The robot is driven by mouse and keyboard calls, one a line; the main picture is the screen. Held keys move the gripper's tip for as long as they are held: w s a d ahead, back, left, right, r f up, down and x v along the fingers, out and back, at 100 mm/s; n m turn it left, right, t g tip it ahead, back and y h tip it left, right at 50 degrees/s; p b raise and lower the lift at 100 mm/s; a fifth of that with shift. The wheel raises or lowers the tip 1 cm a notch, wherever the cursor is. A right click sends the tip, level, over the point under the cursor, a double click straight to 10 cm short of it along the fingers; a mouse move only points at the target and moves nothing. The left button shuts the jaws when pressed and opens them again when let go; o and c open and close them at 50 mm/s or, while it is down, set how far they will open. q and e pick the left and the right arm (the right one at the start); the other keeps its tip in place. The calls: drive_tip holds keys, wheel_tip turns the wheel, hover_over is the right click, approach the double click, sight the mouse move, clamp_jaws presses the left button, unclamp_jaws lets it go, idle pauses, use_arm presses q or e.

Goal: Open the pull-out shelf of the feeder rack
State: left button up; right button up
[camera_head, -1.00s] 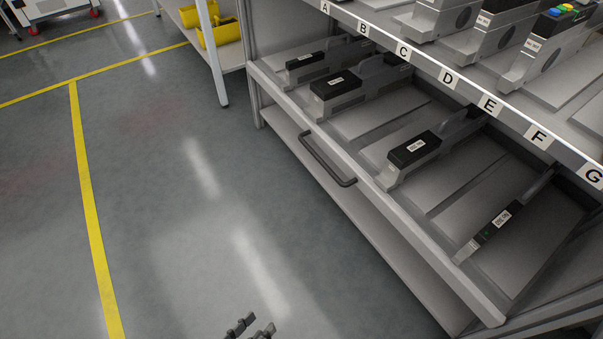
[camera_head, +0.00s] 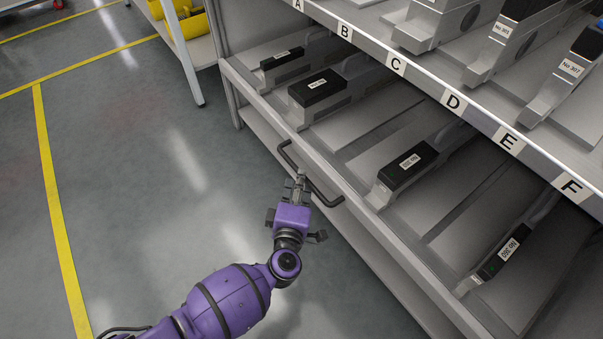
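The pull-out shelf (camera_head: 352,181) is the lower tier of the feeder rack, with a grey front edge running diagonally across the camera_head view. A dark bar handle (camera_head: 322,196) sticks out from its front. My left gripper (camera_head: 299,178) comes from below on a purple arm, and its fingertips overlap the middle of the handle. I cannot tell whether the fingers are around the bar or only over it, nor whether they are shut. My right gripper is not in view.
Several feeders, such as one with a black top (camera_head: 408,163), stand on the shelf. A labelled upper tier (camera_head: 423,79) overhangs it. A table leg (camera_head: 184,59) and yellow bins (camera_head: 190,20) stand at upper left. The floor (camera_head: 125,200) at left is clear.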

use_arm(q)
drive_tip(key=shift+w+d+f+b, duration=0.1)
drive_tip(key=shift+w+f+b, duration=0.1)
drive_tip(key=shift+w, duration=0.4)
drive_tip(key=shift+w+d+f+b, duration=0.1)
drive_tip(key=shift+w+b, duration=0.05)
drive_tip(key=shift+w, duration=0.7)
drive_tip(key=shift+w+r, duration=0.1)
drive_tip(key=shift+w, duration=0.05)
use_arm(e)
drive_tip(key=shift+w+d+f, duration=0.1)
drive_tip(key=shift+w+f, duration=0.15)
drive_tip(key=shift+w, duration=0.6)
use_arm(q)
drive_tip(key=shift+c, duration=0.5)
drive_tip(key=c, duration=0.6)
clamp_jaws()
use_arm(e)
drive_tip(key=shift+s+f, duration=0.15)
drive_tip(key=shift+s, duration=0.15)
